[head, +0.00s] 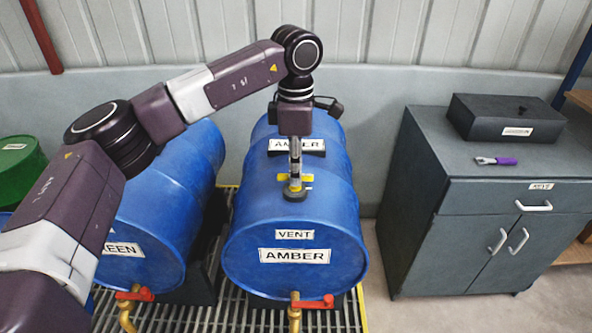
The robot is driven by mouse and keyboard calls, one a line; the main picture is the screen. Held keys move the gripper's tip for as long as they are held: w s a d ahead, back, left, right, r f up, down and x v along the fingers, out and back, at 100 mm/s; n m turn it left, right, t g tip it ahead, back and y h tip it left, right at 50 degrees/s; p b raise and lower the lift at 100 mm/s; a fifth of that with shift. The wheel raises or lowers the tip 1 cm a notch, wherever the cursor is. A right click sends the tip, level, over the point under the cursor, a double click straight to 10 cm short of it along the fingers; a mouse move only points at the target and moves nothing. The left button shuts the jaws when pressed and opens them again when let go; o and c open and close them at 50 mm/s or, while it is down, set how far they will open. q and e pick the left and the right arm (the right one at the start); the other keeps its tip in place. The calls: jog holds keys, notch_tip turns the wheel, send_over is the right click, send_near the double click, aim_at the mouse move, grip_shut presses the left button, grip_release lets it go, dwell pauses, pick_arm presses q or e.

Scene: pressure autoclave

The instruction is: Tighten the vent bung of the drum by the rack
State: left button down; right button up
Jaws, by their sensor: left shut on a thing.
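A blue drum (256,235) lies on its side on a grating, with labels reading VENT and AMBER on its front end. The vent bung (296,196), a small dark round fitting, sits on top of the drum near its front end. My left gripper (295,179) reaches straight down from above and is shut on the bung. The fingertips partly hide the bung, so how far it is seated cannot be told. My right gripper is not in view.
A second blue drum (155,225) lies to the left, partly behind my left arm. Red-handled taps (313,302) stick out at the drum fronts. A grey cabinet (425,200) stands at the right with a dark box (490,122) and a purple-handled tool (505,161) on top.

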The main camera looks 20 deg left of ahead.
pick_arm(q)
jog(key=shift+w+a+r, duration=0.1)
jog(key=shift+r, duration=0.1)
jog(key=c, duration=2)
grip_release()
jog(key=shift+o, duration=0.3)
jog(key=shift+f, duration=0.1)
notch_tip(320, 180, up, 12)
